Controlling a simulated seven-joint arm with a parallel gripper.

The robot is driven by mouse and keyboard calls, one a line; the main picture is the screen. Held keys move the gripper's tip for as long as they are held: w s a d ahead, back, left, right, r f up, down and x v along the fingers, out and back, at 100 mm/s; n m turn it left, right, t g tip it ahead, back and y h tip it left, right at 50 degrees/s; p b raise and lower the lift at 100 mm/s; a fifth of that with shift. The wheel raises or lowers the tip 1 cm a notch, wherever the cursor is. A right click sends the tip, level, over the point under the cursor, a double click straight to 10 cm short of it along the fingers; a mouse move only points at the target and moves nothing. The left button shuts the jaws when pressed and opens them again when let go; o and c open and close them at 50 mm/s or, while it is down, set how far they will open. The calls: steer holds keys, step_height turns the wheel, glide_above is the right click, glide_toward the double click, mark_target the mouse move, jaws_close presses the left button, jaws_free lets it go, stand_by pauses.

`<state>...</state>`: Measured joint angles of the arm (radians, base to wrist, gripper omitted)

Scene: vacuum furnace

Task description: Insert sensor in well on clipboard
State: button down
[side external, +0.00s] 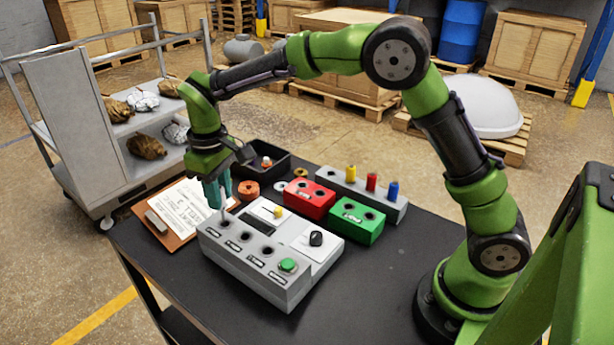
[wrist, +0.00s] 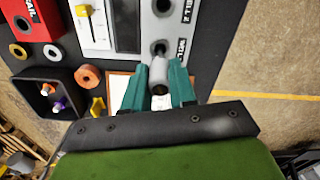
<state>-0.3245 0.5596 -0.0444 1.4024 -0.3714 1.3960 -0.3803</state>
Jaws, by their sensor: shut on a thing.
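My gripper (side external: 217,188) has teal fingers shut on a light grey cylindrical sensor (wrist: 158,72). The sensor is held roughly upright above the left end of the grey instrument box (side external: 262,284). In the wrist view its far end is close to a dark well (wrist: 158,47), the end one of a row; I cannot tell if it touches. Another well (wrist: 162,7) lies beyond it. The clipboard (side external: 178,238) lies left of the box, with printed paper whose well number I cannot read surely. It is partly hidden under the gripper in the wrist view.
On the dark table (side external: 375,285) stand a red block (side external: 308,205), a green block (side external: 352,228), a grey rack with coloured plugs (side external: 372,200) and a black bin (side external: 285,163). An orange ring (side external: 248,190) lies behind the box. The front right tabletop is clear.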

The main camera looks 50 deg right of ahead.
steer(key=shift+f, duration=0.15)
steer(key=shift+f, duration=1.1)
steer(key=shift+f, duration=0.5)
steer(key=shift+f, duration=0.35)
steer(key=shift+f, duration=0.3)
stand_by(0.5)
steer(key=shift+c, duration=2.2)
jaws_free()
steer(key=shift+r, duration=0.1)
steer(key=shift+r, duration=2.9)
